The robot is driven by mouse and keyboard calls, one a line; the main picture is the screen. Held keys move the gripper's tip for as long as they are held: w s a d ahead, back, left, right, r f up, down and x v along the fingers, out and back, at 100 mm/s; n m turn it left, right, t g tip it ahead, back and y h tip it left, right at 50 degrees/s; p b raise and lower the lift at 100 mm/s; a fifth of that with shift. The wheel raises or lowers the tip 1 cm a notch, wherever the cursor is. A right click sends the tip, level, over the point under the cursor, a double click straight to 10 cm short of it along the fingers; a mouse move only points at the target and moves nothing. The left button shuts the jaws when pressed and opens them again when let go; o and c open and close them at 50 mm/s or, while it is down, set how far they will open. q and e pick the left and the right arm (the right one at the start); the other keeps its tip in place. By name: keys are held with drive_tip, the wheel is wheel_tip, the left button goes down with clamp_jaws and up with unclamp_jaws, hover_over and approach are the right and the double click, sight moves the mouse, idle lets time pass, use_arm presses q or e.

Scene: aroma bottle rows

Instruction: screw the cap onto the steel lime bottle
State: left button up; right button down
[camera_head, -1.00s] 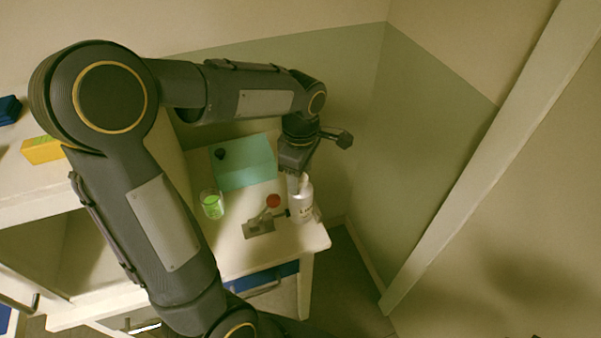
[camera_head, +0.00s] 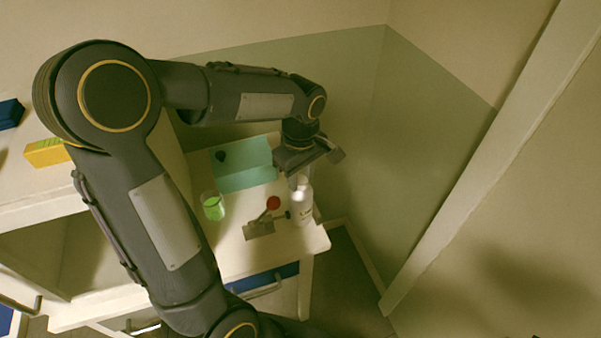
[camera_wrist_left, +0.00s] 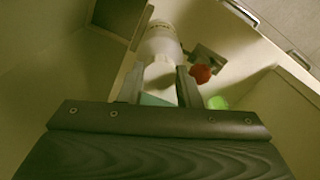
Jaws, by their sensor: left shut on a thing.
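The lime bottle (camera_head: 302,209) is white with a dark-lettered label and stands upright near the table's right front corner. It also shows in the left wrist view (camera_wrist_left: 160,43), beyond the fingers. My left gripper (camera_head: 297,182) points down over the bottle, shut on the pale cap (camera_wrist_left: 158,72) at its top. The two fingers (camera_wrist_left: 159,88) sit on either side of the cap. The fingers hide part of the cap, and I cannot see how far it sits on the neck. My right gripper is not in view.
A grey clamp (camera_head: 259,229) with a red knob (camera_head: 273,203) is right beside the bottle's left side. A glass with green contents (camera_head: 212,206) stands farther left. A mint mat (camera_head: 245,176) lies behind, with a small dark object (camera_head: 220,156) on it. Walls stand behind and right.

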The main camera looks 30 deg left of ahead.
use_arm(q)
drive_tip(key=m+p, duration=0.1)
drive_tip(key=m, duration=0.6)
drive_tip(key=m+p, duration=0.1)
drive_tip(key=m, duration=0.2)
drive_tip(key=shift+m, duration=0.4)
drive_tip(key=m, duration=0.3)
drive_tip(key=o, duration=0.9)
